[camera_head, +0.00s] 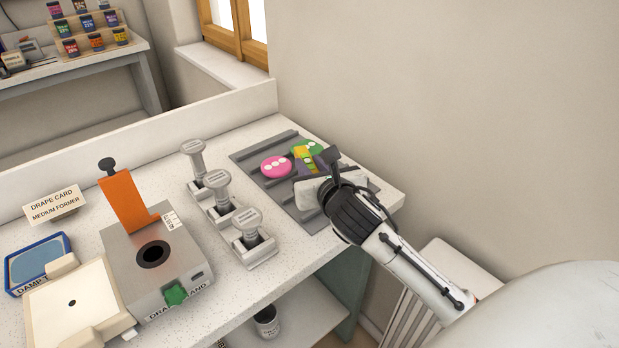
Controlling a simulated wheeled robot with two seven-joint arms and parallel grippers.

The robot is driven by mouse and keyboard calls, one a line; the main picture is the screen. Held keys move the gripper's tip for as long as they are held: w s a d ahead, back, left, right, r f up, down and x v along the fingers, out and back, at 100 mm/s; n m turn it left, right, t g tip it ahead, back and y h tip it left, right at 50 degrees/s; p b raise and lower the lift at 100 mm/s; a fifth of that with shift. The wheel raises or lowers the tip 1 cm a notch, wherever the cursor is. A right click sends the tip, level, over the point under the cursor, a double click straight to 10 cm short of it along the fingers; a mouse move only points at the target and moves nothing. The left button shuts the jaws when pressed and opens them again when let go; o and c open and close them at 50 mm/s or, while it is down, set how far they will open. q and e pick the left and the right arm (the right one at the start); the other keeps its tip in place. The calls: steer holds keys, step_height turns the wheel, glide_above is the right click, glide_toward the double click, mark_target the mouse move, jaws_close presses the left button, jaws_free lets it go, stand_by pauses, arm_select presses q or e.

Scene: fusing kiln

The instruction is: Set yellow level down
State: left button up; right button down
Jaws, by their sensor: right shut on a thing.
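The yellow level (303,153) is a small block with a yellow-green part and a purple patch. It is at the grey ribbed rack on the back right of the worktop, between a pink disc (276,167) and a green disc (312,146). My right gripper (324,163) reaches in from the right and is shut on the level. The gripper's body hides part of the level and of the rack below it. I cannot tell whether the level touches the rack. My left gripper is not in view.
The grey ribbed rack (252,157) lies near the worktop's right end. Several grey plunger-like tools (221,200) stand left of it. A grey drape stand (165,262) with an orange upright plate is further left. A wall (450,110) rises behind the worktop.

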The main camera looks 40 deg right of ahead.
steer(key=shift+w+f+b, duration=0.1)
steer(key=shift+f+b, duration=0.2)
steer(key=shift+f, duration=1.85)
steer(key=c, duration=1.5)
jaws_free()
steer(key=shift+f, duration=0.1)
steer(key=v, duration=1.2)
